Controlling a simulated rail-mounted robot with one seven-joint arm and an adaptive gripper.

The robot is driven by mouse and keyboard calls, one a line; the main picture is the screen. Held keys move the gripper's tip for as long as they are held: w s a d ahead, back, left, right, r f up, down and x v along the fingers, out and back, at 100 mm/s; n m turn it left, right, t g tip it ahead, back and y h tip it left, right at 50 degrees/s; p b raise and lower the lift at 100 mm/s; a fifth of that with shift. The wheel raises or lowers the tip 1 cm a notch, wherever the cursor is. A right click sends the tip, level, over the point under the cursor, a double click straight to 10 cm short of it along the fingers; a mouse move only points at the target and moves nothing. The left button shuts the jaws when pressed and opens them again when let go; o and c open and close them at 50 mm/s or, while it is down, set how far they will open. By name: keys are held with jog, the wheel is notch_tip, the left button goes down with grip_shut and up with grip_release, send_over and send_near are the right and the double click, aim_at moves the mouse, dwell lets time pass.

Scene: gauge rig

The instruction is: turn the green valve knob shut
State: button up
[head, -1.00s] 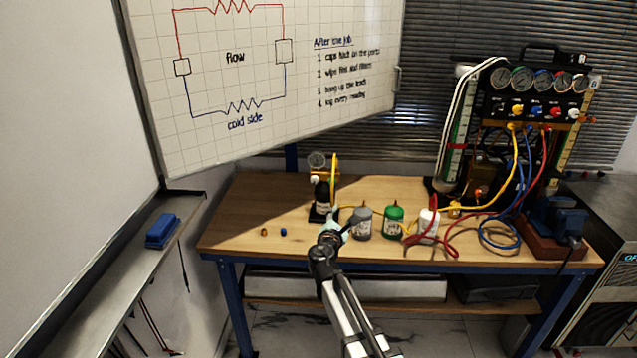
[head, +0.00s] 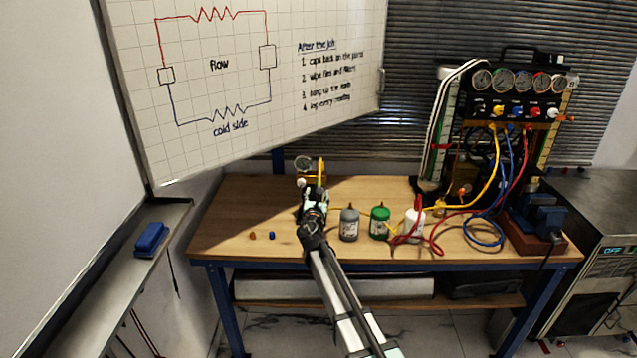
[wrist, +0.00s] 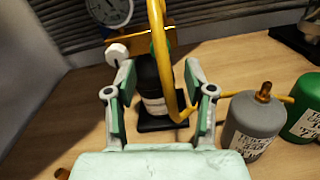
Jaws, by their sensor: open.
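In the wrist view, a green part that looks like the valve knob (wrist: 153,46) shows on the brass block, partly hidden behind a yellow hose (wrist: 158,60). A white knob (wrist: 117,52) is on the block's left side. A round gauge (wrist: 110,10) stands above, and a black bottle (wrist: 148,82) is below on a dark base. My gripper (wrist: 158,82) is open, its two fingers on either side of the bottle and hose, with the knob beyond the fingertips. In the head view my gripper (head: 313,196) covers most of the bottle, and I cannot make out the green knob.
A grey bottle (head: 349,225), a green bottle (head: 380,224) and a white bottle (head: 415,218) stand to the right. Small brass and blue caps (head: 272,236) lie to the left. Hoses run to the gauge panel (head: 515,110) at the right. The bench's left end is mostly clear.

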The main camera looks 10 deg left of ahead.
aim_at(318, 185)
jog(key=w+p, duration=0.1)
jog(key=w, duration=0.6)
jog(key=shift+w+a+p, duration=0.1)
jog(key=shift+p, duration=0.2)
grip_shut()
